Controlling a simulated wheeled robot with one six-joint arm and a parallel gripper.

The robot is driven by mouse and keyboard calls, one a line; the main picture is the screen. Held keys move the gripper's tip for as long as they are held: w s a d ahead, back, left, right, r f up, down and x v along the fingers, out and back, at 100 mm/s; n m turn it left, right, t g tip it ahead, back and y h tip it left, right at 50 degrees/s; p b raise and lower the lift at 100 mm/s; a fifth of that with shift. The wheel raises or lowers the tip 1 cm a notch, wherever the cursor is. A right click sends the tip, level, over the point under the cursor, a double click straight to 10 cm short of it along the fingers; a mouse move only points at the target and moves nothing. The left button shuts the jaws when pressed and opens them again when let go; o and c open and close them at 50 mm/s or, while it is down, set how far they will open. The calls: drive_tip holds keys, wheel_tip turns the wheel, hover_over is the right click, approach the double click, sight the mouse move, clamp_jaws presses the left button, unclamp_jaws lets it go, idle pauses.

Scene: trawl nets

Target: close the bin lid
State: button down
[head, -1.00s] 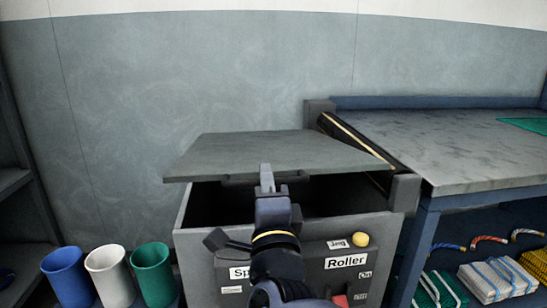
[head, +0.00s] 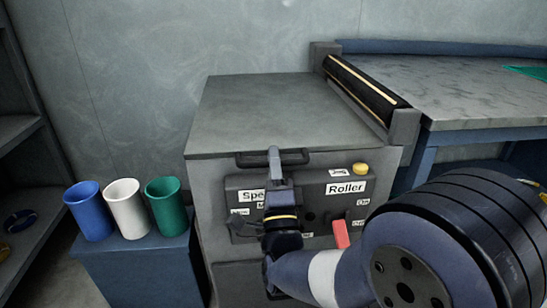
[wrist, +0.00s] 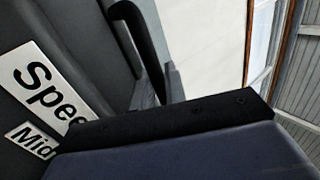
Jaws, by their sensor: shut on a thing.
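The grey bin lid (head: 275,105) lies flat across the top of the grey bin (head: 207,205) in the head view, with no gap visible at its front edge. The dark lid handle (head: 297,157) is on the lid's front edge. My gripper (head: 274,156) is shut on this handle, reaching up from in front of the bin. The bin's inside is covered by the lid.
The bin's front panel carries labels, a yellow button (head: 361,169) and a red lever (head: 341,233). Blue, white and green cups (head: 126,208) stand on a blue stand at left. A roller (head: 365,92) and a grey-topped bench (head: 460,95) adjoin at right.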

drive_tip(key=shift+s+f, duration=0.1)
drive_tip(key=shift+f, duration=0.75)
drive_tip(key=c, duration=1.6)
unclamp_jaws()
drive_tip(key=shift+o, duration=0.2)
drive_tip(key=shift+r, duration=0.1)
drive_tip(key=v, duration=1.1)
drive_tip(key=shift+r, duration=0.15)
